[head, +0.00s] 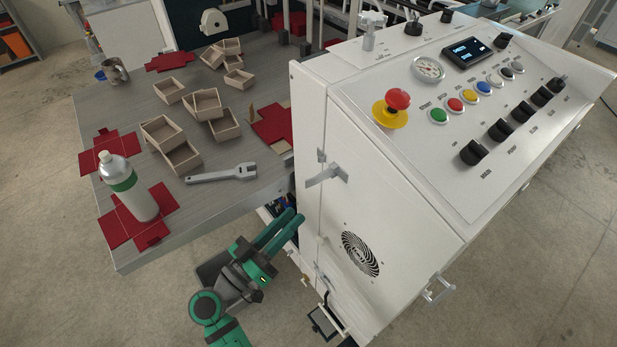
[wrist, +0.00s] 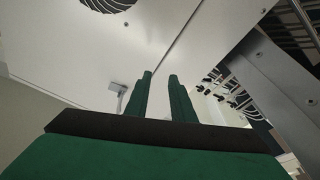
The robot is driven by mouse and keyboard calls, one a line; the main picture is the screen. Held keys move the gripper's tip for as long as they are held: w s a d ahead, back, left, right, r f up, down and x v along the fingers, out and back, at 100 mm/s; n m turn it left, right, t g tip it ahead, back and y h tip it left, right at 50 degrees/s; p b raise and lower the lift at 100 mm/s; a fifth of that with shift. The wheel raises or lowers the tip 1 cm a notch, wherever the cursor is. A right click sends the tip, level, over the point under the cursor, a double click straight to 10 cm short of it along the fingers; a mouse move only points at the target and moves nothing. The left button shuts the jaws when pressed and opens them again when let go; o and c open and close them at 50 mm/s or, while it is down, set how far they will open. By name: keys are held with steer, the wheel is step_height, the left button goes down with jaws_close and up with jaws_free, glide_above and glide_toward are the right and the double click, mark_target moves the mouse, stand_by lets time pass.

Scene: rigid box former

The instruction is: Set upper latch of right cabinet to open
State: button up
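The right cabinet (head: 375,190) is the white box with a sloped control panel in the head view. Its upper latch (head: 325,176) is a grey metal lever on the front-left edge, lying nearly sideways with a slight tilt. A lower latch (head: 320,279) shows small further down the same edge. My gripper (head: 296,216) is open and empty, below and left of the upper latch, with its fingers pointing toward the cabinet side. In the wrist view the two fingers (wrist: 160,75) stand apart. A grey latch (wrist: 120,92) shows left of them; I cannot tell which one it is.
A round vent (head: 360,254) is on the cabinet face, between the latches in height. The table (head: 205,215) to the left carries a wrench (head: 221,174), a bottle (head: 130,187), small boxes and red card blanks. Its near edge is close to my arm. Floor is free in front.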

mark_target(309, 180)
steer(key=s+a+r+m+g+h, duration=0.2)
steer(key=r+m+h, duration=0.1)
steer(key=r+m, duration=0.15)
steer(key=s+a+r+m+g+h, duration=0.2)
steer(key=r+m+g+h, duration=0.15)
steer(key=r, duration=0.25)
steer(key=shift+m+t+y, duration=0.25)
steer(key=shift+m+t, duration=0.05)
steer(key=shift+t, duration=0.05)
steer(key=x, duration=1.1)
steer(key=shift+w+a+r, duration=0.15)
jaws_close()
